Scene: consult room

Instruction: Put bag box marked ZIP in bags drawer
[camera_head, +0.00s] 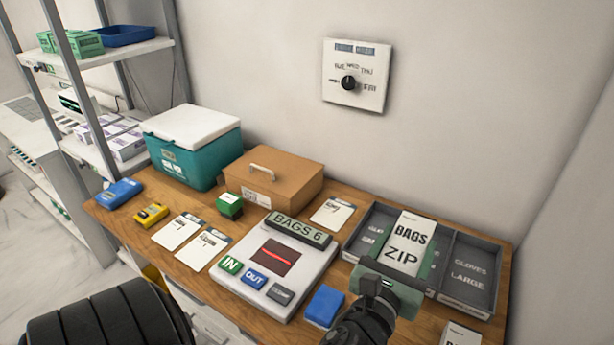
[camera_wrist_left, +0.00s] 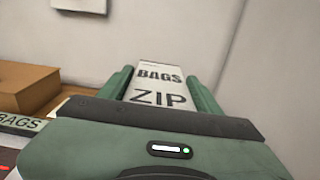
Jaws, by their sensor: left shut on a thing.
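The white bag box marked BAGS ZIP (camera_head: 408,236) is between the fingers of my left gripper (camera_head: 402,264), which is shut on it. The box also shows in the left wrist view (camera_wrist_left: 160,82), with a green finger on each side. In the head view it appears over the middle of a grey divided tray (camera_head: 466,300); I cannot tell whether it touches the tray. The tray's right compartment reads GLOVES LARGE; the left label is partly hidden. No drawer marked for bags can be made out. My right gripper is not in view.
A white scanner pad (camera_head: 302,268) with a BAGS 6 display and IN and OUT buttons is left of the tray. A blue block (camera_head: 324,306) lies near the front edge. A brown box (camera_head: 290,180) and a teal cooler (camera_head: 190,160) stand behind. White drawer fronts show below the tabletop.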

